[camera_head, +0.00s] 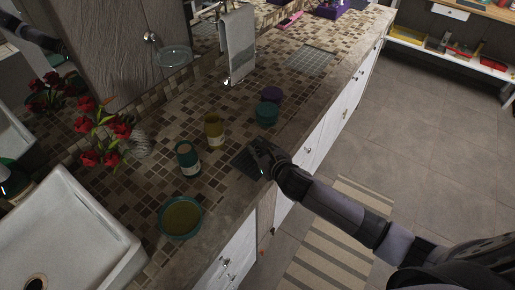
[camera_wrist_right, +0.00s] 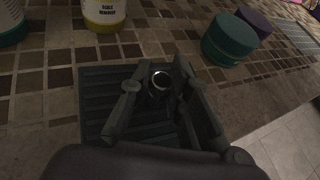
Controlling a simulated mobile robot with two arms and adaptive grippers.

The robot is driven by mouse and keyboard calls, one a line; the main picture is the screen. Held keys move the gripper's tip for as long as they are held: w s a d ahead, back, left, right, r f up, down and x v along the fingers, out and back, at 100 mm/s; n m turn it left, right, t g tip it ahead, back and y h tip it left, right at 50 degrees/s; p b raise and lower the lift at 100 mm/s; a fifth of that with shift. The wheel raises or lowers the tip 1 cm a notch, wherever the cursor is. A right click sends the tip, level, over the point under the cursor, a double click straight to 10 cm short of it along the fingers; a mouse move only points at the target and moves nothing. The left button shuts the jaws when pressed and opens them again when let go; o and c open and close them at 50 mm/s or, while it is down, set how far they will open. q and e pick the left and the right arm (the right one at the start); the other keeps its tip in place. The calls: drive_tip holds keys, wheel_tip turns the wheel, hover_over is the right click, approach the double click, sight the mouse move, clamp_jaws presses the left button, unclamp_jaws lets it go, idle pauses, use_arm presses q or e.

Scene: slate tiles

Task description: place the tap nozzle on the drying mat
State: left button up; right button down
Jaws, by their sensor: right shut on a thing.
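The tap nozzle (camera_wrist_right: 160,79) is a small dark piece with a shiny metal ring at its top. It stands roughly upright between the fingers of my right gripper (camera_wrist_right: 156,88), which is shut on it. The drying mat (camera_wrist_right: 96,98) is dark and ribbed; it lies under and around the gripper in the wrist view. In the head view the mat (camera_head: 244,164) shows beside my right gripper (camera_head: 262,152), near the counter's front edge. The gripper hides the nozzle there. I cannot tell whether the nozzle touches the mat. My left gripper is not in view.
An olive bottle (camera_head: 214,132) and a teal bottle (camera_head: 187,160) stand left of the mat. A teal jar (camera_head: 266,114) and a purple jar (camera_head: 271,94) stand beyond it. A green bowl (camera_head: 181,217) is nearer, beside the white sink (camera_head: 70,225). Bare tiles lie between them.

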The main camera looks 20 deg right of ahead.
drive_tip(key=shift+f, duration=0.15)
drive_tip(key=c, duration=1.5)
unclamp_jaws()
drive_tip(key=shift+r, duration=0.25)
drive_tip(key=shift+s, duration=0.35)
drive_tip(key=b+v, duration=0.1)
drive_tip(key=v, duration=1)
drive_tip(key=shift+s+d+r, duration=0.1)
drive_tip(key=shift+s, duration=0.05)
